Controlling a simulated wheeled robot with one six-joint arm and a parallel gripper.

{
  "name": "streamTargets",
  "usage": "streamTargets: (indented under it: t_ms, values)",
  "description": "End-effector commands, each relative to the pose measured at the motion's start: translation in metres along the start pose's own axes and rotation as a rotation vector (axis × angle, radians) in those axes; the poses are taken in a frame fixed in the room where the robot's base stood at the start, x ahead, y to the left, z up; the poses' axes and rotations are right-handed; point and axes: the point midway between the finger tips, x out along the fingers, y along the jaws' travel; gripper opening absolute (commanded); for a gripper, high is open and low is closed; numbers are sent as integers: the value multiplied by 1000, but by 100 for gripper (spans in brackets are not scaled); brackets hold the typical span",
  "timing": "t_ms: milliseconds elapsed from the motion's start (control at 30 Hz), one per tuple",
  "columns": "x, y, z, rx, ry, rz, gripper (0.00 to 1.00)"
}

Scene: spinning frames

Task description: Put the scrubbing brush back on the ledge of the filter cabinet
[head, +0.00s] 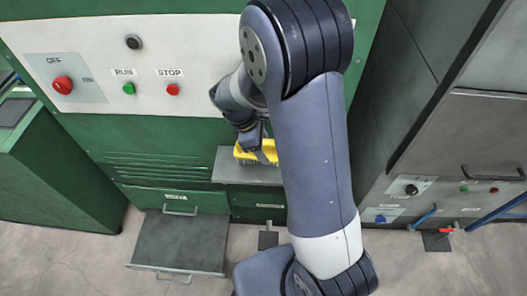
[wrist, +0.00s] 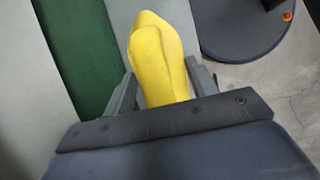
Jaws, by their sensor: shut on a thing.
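The scrubbing brush (head: 243,154) has a yellow body and shows in the head view at the grey ledge, partly behind my arm. In the wrist view its yellow body (wrist: 158,60) sticks out forward between the two fingers. My gripper (wrist: 160,88) is shut on the brush; in the head view the gripper (head: 262,148) is partly hidden by my own arm. The ledge (head: 228,170) is a grey plate on the front of the green filter cabinet (head: 160,139). The brush appears over or on the ledge; I cannot tell whether it touches.
An open drawer (head: 180,245) juts out low to the left of the ledge. The white control panel (head: 130,60) with a red knob and buttons is above. A grey cabinet (head: 440,130) stands at right, with blue and red handles low down. A green box (head: 50,165) stands at left.

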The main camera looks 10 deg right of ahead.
Motion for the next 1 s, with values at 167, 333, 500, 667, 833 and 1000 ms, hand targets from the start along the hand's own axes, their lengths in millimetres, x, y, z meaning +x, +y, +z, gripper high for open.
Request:
streamTargets:
  t_ms: [167, 333, 500, 667, 833, 1000]
  values:
    - [26, -2, -10, -2, -3, -5, 33]
    - [31, 3, -13, 0, 0, -2, 33]
    - [31, 3, -13, 0, 0, -1, 33]
    - [35, 3, -14, -1, 0, -1, 33]
    - [34, 3, -14, 0, 0, -1, 66]
    - [34, 3, -14, 0, 0, -1, 76]
